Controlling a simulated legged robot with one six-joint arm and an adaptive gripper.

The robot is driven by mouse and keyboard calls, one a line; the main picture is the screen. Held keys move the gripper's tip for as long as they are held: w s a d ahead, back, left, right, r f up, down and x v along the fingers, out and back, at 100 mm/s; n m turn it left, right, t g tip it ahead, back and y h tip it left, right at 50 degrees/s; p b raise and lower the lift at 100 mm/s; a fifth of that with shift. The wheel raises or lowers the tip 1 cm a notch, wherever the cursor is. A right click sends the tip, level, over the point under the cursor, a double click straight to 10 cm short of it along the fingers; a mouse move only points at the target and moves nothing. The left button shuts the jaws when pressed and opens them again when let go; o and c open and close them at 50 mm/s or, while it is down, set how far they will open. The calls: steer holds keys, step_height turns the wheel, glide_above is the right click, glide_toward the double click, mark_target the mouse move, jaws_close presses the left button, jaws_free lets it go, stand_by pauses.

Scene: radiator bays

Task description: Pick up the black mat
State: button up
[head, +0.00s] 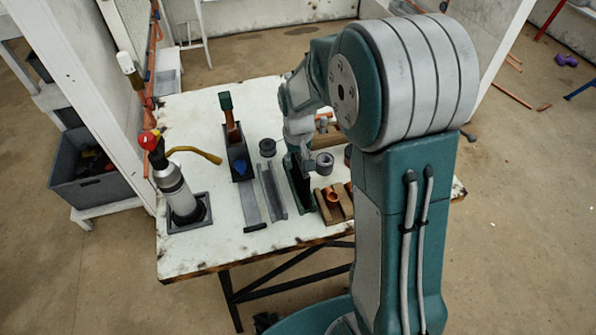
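A dark, flat square piece (205,221), which looks like the black mat, lies near the left front corner of the white worktable (235,262). A silver and black cylinder with a red top (178,190) stands on it and covers its middle. My gripper (304,165) points down over the middle right of the table, well to the right of the mat. It is small and dark here, beside a dark green tray-like piece (297,190). Whether its fingers are open, or touch that piece, cannot be told.
A dark box with a green-topped tool (238,160), a grey channel (271,192), a dark round part (267,147) and wooden blocks with copper fittings (334,203) stand between and around. A yellow-handled tool (198,153) lies behind the cylinder. A wall post (85,75) rises at left.

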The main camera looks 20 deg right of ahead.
jaws_close()
steer(key=shift+r, duration=0.1)
